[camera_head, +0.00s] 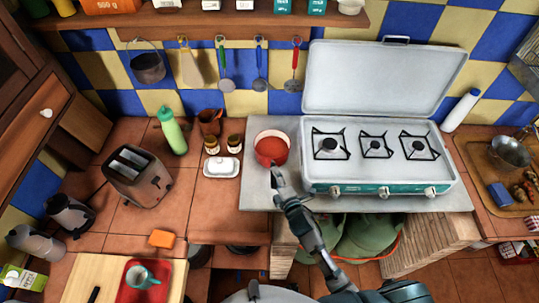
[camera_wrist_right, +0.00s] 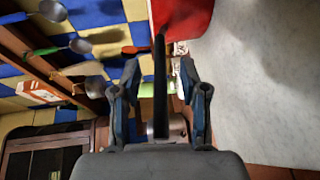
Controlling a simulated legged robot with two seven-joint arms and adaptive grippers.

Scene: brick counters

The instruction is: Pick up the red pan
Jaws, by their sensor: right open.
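The red pan (camera_head: 271,149) stands on the grey counter slab, left of the camping stove. In the right wrist view its red side (camera_wrist_right: 181,16) shows at the top, and its dark handle (camera_wrist_right: 160,85) runs down between my fingers. My right gripper (camera_head: 278,178) is at the near side of the pan, over the handle. In the right wrist view the right gripper (camera_wrist_right: 160,68) is open, with one finger on each side of the handle. I cannot tell whether either finger touches it. My left gripper is not in view.
The open camping stove (camera_head: 378,178) stands close on the pan's right. A white butter dish (camera_head: 221,167) and small jars (camera_head: 212,145) are on its left. A toaster (camera_head: 138,175) and a green bottle (camera_head: 172,130) stand farther left. Utensils hang on the wall behind.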

